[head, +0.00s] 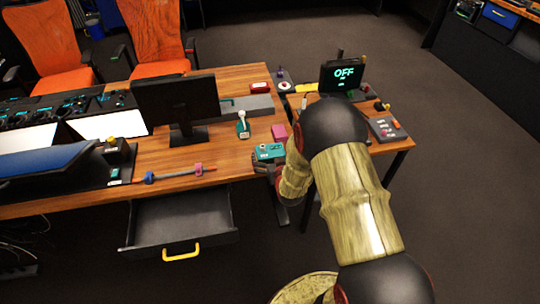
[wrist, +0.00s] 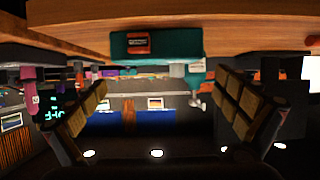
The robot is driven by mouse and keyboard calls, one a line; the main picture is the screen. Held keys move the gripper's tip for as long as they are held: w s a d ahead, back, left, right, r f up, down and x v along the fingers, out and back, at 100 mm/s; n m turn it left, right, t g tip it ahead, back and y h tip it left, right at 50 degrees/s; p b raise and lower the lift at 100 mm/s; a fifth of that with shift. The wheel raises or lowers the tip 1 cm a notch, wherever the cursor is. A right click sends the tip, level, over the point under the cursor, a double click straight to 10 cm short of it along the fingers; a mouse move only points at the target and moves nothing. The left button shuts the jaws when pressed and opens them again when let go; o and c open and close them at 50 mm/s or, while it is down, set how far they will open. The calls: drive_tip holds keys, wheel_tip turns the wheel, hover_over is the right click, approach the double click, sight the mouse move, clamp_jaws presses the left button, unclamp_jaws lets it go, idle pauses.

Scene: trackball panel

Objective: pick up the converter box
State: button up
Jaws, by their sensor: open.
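The teal box (head: 268,152), which looks like the converter box, sits on the wooden desk near its front right edge. In the wrist view, which is upside down, the teal box (wrist: 178,47) shows a small orange-brown patch on its side. My gripper (wrist: 161,88) is open, with its two padded fingers spread wide and nothing between them. The box appears just above the gap between the fingertips in that picture, apart from them. In the head view my gripper (head: 266,168) is at the desk edge just in front of the box, partly hidden by my arm.
A teal-based joystick (head: 243,130) and a pink block (head: 279,132) stand close behind the box. An open drawer (head: 182,222) juts out below. A side table with an "OFF" screen (head: 345,76) is at right.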

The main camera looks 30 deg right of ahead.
sight(270, 151)
drive_tip(key=w+f, duration=0.1)
drive_tip(key=w+d+f+b, duration=0.1)
drive_tip(key=w+f+b, duration=0.1)
drive_tip(key=w, duration=0.1)
drive_tip(key=shift+w+d+f, duration=0.1)
drive_tip(key=shift+d+f, duration=0.1)
drive_tip(key=shift+d, duration=0.05)
drive_tip(key=shift+w+d+b, duration=0.1)
drive_tip(key=shift+w+b, duration=0.2)
drive_tip(key=shift+w, duration=0.1)
drive_tip(key=shift+c, duration=1.1)
drive_tip(key=c, duration=0.7)
drive_tip(key=shift+r, duration=0.1)
drive_tip(key=shift+c, duration=0.5)
